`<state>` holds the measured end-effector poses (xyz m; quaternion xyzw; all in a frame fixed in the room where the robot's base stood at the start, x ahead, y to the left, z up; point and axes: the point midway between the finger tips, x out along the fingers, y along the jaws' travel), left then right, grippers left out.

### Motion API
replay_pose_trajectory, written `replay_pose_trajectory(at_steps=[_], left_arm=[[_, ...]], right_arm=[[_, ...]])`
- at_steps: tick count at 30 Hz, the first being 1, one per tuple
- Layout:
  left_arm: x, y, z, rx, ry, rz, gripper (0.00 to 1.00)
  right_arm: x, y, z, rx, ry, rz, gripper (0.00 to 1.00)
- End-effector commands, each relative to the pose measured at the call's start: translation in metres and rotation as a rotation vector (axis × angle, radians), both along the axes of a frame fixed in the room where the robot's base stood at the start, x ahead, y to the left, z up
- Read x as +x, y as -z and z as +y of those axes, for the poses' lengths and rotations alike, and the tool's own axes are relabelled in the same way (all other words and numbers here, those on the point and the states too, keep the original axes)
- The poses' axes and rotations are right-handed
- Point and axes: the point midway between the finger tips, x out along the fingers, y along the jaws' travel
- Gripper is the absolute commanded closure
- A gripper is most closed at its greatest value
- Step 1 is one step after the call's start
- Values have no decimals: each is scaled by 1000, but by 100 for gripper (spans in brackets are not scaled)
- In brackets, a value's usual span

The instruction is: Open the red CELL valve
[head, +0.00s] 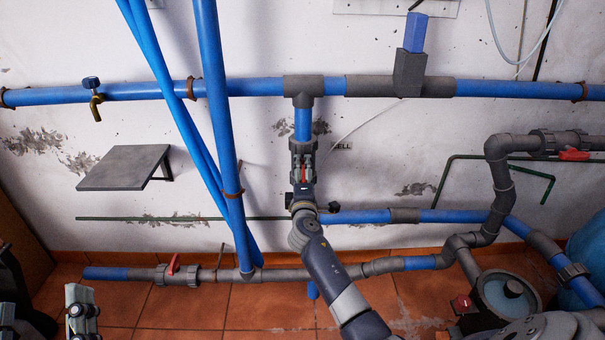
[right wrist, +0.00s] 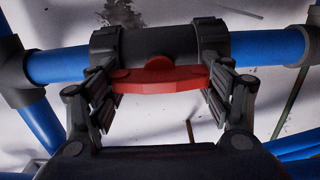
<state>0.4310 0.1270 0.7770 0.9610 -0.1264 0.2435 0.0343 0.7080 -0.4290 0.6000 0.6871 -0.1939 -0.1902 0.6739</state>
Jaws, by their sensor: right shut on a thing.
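The red CELL valve handle (right wrist: 160,78) lies lengthwise along its dark grey valve body (right wrist: 150,45) in the right wrist view. In the head view the handle (head: 303,174) shows as a small red strip on the vertical branch pipe, just left of a label ending in "ELL" (head: 343,146). My right gripper (right wrist: 160,90) is shut on the handle, one finger at each end; in the head view it (head: 303,172) partly hides the valve. My left gripper (head: 82,308) is low at the left, apart from the valve; its opening is unclear.
Other red valve handles sit on the lower left pipe (head: 173,264) and the right pipe (head: 575,154). Slanting blue pipes (head: 215,100) stand left of my right arm. A grey wall shelf (head: 125,167) is further left. A pump (head: 506,295) stands at lower right.

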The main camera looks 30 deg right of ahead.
Motion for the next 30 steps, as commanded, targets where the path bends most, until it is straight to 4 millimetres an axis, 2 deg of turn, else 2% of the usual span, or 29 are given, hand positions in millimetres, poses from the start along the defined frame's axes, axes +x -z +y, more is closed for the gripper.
replay_pose_trajectory(at_steps=[17, 18, 21, 30], left_arm=[[3, 6, 0, 10, -3, 34, 27], [3, 6, 0, 10, -2, 33, 27], [3, 6, 0, 10, -2, 33, 27], [3, 6, 0, 9, -1, 33, 27]], right_arm=[[1, -2, 0, -35, -1, 17, 51], [1, -2, 0, -35, -1, 17, 25], [1, -2, 0, -34, -1, 17, 7], [0, 0, 0, -30, 0, 17, 7]])
